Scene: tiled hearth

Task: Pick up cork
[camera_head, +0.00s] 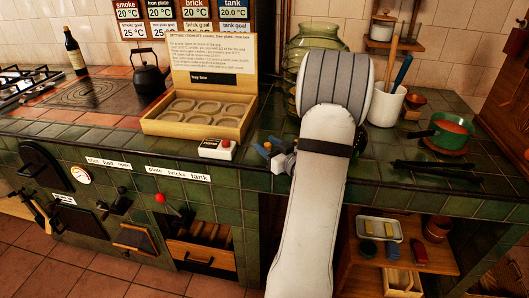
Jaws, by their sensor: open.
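I cannot make out a cork for certain in the head view. A dark bottle (74,52) with a pale label stands upright at the far left of the counter; its top is too small to tell whether a cork sits in it. My gripper (266,153), with blue fingers, is open at the counter's front edge, right of a small white box with a red button (217,148). I see nothing between its fingers. My pale arm hides part of the counter behind it.
A wooden tray with round hollows (197,120) sits left of my gripper, with a text card behind it. A black kettle (148,75) stands on the stove. A large green glass jar (310,38), white utensil pot (386,103) and green pan (446,134) stand to the right.

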